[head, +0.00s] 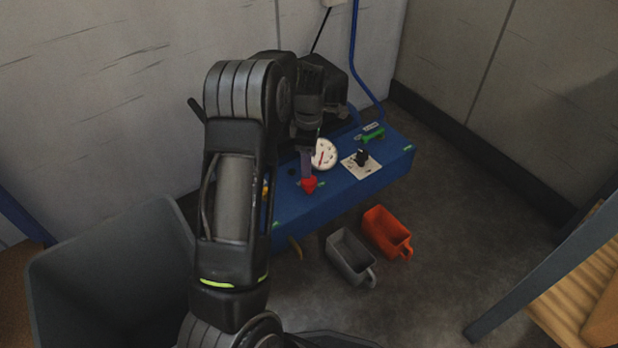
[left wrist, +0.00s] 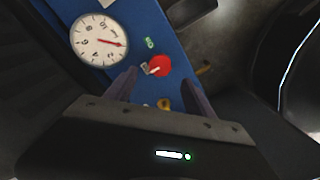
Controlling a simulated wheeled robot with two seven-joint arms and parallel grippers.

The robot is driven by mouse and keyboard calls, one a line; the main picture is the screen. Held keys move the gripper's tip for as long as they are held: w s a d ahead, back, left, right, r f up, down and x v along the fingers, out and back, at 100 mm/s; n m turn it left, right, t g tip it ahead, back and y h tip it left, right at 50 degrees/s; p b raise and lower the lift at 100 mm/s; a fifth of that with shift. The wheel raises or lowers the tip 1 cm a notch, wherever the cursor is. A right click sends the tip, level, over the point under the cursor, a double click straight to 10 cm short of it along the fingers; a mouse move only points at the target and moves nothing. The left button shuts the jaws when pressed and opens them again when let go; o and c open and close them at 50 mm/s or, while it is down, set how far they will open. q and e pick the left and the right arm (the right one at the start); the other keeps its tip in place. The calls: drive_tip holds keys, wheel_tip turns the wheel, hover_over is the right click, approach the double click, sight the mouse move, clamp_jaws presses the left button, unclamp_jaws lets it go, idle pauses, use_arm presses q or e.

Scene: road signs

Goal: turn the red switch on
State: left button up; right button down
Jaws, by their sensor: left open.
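The red switch (head: 309,184) is on the blue panel (head: 345,192), near its front edge in the head view. In the left wrist view the red switch (left wrist: 160,65) shows as a round red knob with a light-coloured part on its left side. My left gripper (head: 306,166) is over the panel at the switch. In the left wrist view its two fingers (left wrist: 161,77) are spread apart, with the switch between and just beyond the tips. I cannot tell whether they touch it. My right gripper is in neither view.
A white dial gauge (head: 325,153), a black rotary knob (head: 361,157) on a white plate and a green handle (head: 374,134) are on the panel. A grey scoop (head: 349,256) and an orange scoop (head: 385,232) lie on the floor in front. A grey bin (head: 110,275) stands at the left.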

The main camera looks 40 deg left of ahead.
sight(309, 185)
use_arm(q)
wheel_tip(309, 185, down, 8)
drive_tip(key=b, duration=0.3)
drive_tip(key=shift+r, duration=0.2)
drive_tip(key=shift+c, duration=0.4)
drive_tip(key=c, duration=1.3)
